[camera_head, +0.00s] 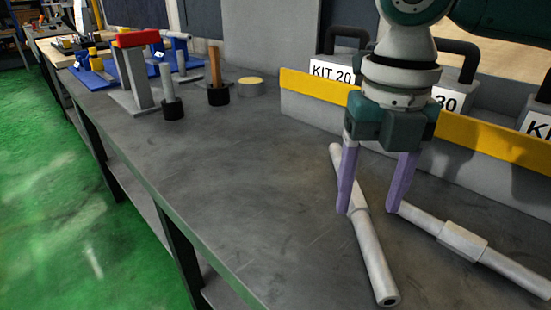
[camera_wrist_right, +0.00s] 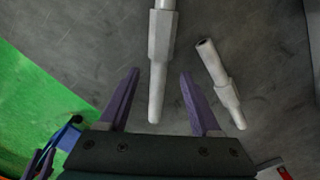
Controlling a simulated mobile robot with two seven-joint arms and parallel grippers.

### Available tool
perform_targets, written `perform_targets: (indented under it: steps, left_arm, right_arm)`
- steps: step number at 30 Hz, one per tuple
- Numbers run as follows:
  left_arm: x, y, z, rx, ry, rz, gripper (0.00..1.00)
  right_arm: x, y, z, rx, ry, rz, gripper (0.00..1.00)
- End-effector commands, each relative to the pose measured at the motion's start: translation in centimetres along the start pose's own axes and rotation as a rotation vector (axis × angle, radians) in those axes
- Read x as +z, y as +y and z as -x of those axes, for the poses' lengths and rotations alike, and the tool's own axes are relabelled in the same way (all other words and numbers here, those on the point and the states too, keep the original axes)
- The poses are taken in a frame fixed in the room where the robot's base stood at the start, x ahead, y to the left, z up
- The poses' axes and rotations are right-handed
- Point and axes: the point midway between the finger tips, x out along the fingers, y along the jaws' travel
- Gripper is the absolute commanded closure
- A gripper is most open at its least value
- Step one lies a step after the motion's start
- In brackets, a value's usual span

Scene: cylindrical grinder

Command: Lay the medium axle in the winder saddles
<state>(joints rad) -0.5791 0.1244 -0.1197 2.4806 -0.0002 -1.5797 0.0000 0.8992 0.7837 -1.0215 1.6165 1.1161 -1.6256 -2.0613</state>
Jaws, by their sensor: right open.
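A pale grey axle (camera_head: 372,255) with a thicker middle lies on the grey bench. A second grey axle (camera_head: 462,240) with a block-like thick section lies to its right. I cannot tell which is the medium one. My right gripper (camera_head: 368,211) is open, pointing down, its purple fingers on either side of the first axle in the picture; its height above it is unclear. In the right wrist view one axle (camera_wrist_right: 162,40) runs between the fingers (camera_wrist_right: 158,85), and another axle (camera_wrist_right: 222,80) lies to the right. My left gripper does not show clearly. I cannot identify the winder saddles for certain.
A red-topped grey stand (camera_head: 135,60), black-based posts (camera_head: 218,92), a round yellow-topped pot (camera_head: 251,87) and blue fixtures (camera_head: 95,78) stand at the far left. The bench middle (camera_head: 240,165) is clear.

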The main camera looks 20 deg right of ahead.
Motion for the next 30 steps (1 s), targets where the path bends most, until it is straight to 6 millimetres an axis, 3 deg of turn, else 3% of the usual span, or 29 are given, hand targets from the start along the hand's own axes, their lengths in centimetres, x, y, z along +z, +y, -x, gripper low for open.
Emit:
perform_targets:
  steps: [1,6,14,30]
  left_arm:
    - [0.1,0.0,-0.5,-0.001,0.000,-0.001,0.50]
    - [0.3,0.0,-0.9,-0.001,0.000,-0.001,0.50]
    - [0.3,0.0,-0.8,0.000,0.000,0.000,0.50]
    - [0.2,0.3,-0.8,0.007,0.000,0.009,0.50]
  right_arm:
    - [-0.2,0.0,-1.2,-0.002,0.004,0.000,0.35]
    - [-0.2,0.1,-3.2,-0.001,0.001,0.000,0.35]
    - [-0.2,0.1,-3.4,0.000,-0.001,0.001,0.35]
    - [-0.1,0.1,-3.3,0.000,-0.001,0.000,0.95]
